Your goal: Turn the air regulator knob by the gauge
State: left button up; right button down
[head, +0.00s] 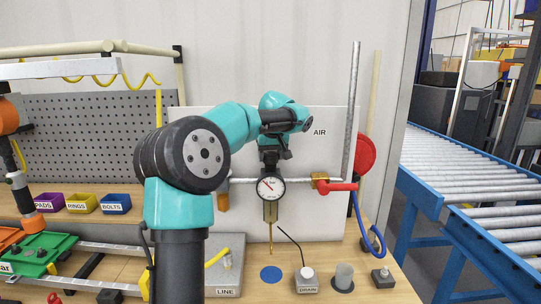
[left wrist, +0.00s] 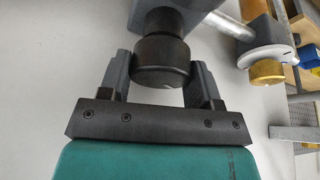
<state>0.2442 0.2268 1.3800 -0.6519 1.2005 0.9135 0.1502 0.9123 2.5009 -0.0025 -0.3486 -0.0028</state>
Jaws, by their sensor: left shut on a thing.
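My left gripper (head: 272,155) reaches down at the air panel, just above the round white pressure gauge (head: 271,188). In the left wrist view the two grey fingers of this gripper (left wrist: 161,80) stand on either side of a round black knob (left wrist: 162,62) and are shut on it. The knob sits against a dark grey body at the top of that view. In the head view the gripper hides most of the knob. The gauge face, with a red needle, is clear. My right gripper is in neither view.
A red valve handle (head: 341,187) and a red disc (head: 365,154) are right of the gauge. A drain block (head: 307,282) and line plate (head: 232,261) are on the bench below. Labelled bins (head: 82,204) stand left. A roller conveyor (head: 470,165) lies right.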

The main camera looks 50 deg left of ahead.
pick_arm(q)
jog(key=m, duration=0.2)
jog(key=m+t+h, duration=0.1)
jog(key=m, duration=0.2)
jog(key=shift+m+t, duration=0.3)
jog(key=shift+m+t+h, duration=0.3)
jog(key=shift+m+h, duration=0.6)
jog(key=shift+m, duration=1.2)
jog(key=o, duration=0.6)
jog(key=shift+o, duration=0.2)
jog(key=shift+n, duration=0.3)
